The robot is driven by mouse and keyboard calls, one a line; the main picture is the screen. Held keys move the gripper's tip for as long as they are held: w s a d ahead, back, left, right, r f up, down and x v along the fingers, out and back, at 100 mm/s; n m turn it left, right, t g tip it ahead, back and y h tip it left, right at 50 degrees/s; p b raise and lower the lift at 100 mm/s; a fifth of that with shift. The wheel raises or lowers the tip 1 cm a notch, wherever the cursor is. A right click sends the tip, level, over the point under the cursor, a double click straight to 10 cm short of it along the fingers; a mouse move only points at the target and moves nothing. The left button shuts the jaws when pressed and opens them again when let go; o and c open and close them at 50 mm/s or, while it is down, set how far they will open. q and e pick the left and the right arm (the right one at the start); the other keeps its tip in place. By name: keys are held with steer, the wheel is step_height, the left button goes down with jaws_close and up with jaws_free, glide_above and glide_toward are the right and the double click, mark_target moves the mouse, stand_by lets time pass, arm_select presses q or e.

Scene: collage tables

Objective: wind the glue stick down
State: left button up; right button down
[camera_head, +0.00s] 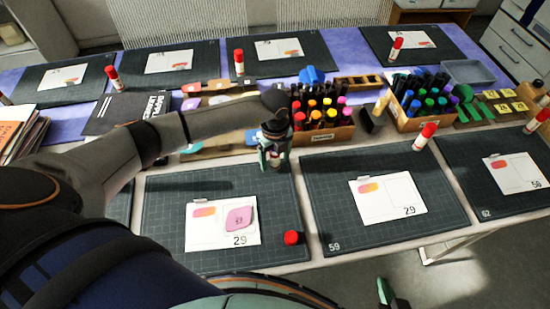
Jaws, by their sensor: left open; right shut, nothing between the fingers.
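My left gripper (274,162) is open and points down at the far right part of the near middle mat. A small white and reddish piece, likely the glue stick (275,160), shows between its fingers; most of it is hidden. I cannot tell whether the fingers touch it. A red cap (292,238) sits apart on the mat's near right corner. My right gripper (388,294) is low at the bottom edge, in front of the table, shut and empty, partly cut off by the frame.
The dark cutting mat (165,215) holds a white card (208,235) with a pink shape (239,219). Marker boxes (325,135) (405,122) stand behind. Another glue stick (424,137) stands by the right mats. The mat to the right (335,180) has clear room around its card.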

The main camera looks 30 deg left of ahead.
arm_select(q)
steer(key=shift+f+m+b, duration=0.1)
steer(key=shift+m+b, duration=0.35)
steer(key=shift+m, duration=0.65)
steer(key=m+b, duration=0.2)
steer(key=m, duration=0.3)
steer(key=shift+m, duration=0.3)
steer(key=m+b, duration=0.1)
steer(key=m, duration=0.3)
steer(key=shift+m+b, duration=0.65)
steer(key=shift+m, duration=0.85)
steer(key=shift+c, duration=0.3)
jaws_close()
